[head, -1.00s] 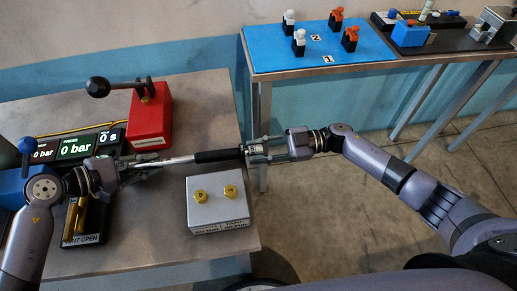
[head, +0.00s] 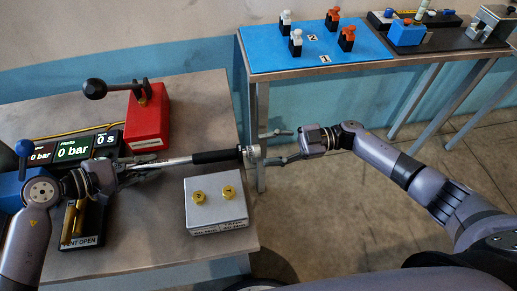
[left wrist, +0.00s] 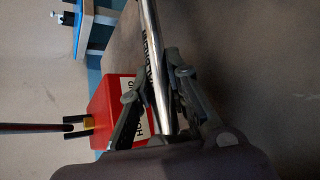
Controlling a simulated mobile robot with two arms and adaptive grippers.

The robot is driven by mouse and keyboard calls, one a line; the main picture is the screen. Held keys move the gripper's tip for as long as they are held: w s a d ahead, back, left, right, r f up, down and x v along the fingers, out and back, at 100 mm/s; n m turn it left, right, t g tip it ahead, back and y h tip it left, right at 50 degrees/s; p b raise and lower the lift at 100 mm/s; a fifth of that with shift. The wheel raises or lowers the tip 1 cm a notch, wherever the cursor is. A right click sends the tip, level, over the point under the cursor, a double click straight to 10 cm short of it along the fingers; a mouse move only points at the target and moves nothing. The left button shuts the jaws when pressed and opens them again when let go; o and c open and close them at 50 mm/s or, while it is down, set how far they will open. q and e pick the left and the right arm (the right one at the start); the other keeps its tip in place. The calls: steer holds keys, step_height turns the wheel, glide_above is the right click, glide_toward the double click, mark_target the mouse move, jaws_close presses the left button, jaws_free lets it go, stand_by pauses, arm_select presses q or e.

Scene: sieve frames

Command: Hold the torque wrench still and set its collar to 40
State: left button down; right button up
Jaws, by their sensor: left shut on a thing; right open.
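The torque wrench (head: 178,161) is a silver shaft with a black grip (head: 216,156), held level across the bench. Its collar (head: 250,154) is the grey end piece at the right, just past the bench edge. My left gripper (head: 128,168) is shut on the shaft near its left end. The silver shaft (left wrist: 152,45) also runs between the fingers of my left gripper (left wrist: 154,88) in the left wrist view. My right gripper (head: 279,146) is open, its fingers spread just right of the collar. The setting on the collar is too small to read.
A red box (head: 150,122) with a black-knobbed lever stands behind the shaft. A grey block with two brass knobs (head: 216,204) sits in front. Pressure displays (head: 73,149) stand at left. A blue-topped table (head: 312,55) with several small pieces is behind right.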

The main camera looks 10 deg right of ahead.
steer(key=d, duration=0.8)
steer(key=shift+d+r, duration=0.1)
arm_select(q)
steer(key=c, duration=1.5)
jaws_free()
steer(key=shift+o, duration=0.2)
arm_select(e)
steer(key=shift+s, duration=0.1)
